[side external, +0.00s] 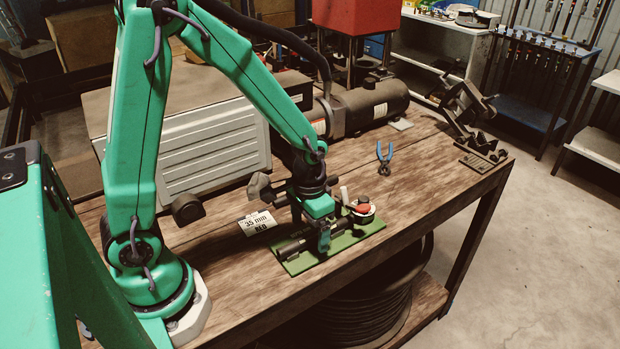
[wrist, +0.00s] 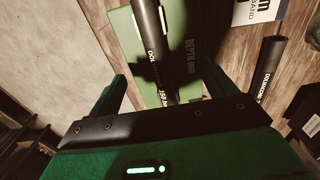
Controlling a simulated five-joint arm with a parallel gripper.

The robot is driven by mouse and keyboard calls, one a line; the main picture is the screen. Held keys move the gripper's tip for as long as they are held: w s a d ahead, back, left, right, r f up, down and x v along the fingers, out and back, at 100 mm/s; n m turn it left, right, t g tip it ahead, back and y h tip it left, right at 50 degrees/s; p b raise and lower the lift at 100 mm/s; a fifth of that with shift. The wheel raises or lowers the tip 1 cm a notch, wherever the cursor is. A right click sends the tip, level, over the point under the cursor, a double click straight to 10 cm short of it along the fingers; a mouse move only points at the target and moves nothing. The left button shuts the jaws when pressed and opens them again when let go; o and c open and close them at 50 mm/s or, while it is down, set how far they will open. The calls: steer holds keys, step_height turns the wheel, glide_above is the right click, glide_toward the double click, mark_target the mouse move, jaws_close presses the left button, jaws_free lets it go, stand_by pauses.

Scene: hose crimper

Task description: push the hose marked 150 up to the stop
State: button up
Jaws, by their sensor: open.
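The hose marked 150 (wrist: 152,45) is a black tube with pale lettering, lying on the green plate (wrist: 189,85), which is lettered "DEPTH". In the side view the hose (side external: 291,248) sticks out left of my gripper (side external: 324,240), along the green plate (side external: 352,238). My gripper is open; in the wrist view its two fingers (wrist: 165,84) are apart, one on each side of the hose. It is low over the plate; I cannot tell whether a finger touches the hose. The stop cannot be made out clearly, and the gripper hides part of the hose.
Another black hose (wrist: 267,68) lies right of the plate in the wrist view. A white card reading "35 mm" (side external: 257,223) is left of the plate.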

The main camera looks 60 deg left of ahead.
steer(key=shift+r, duration=3.3)
steer(key=shift+r, duration=0.15)
steer(key=s+a+r+t, duration=0.1)
steer(key=s+r+t, duration=0.4)
steer(key=s+r, duration=0.5)
step_height(320, 180, up, 4)
steer(key=shift+a+f+t, duration=0.15)
steer(key=shift+a+t, duration=0.15)
steer(key=shift+a, duration=0.05)
steer(key=shift+w, duration=0.1)
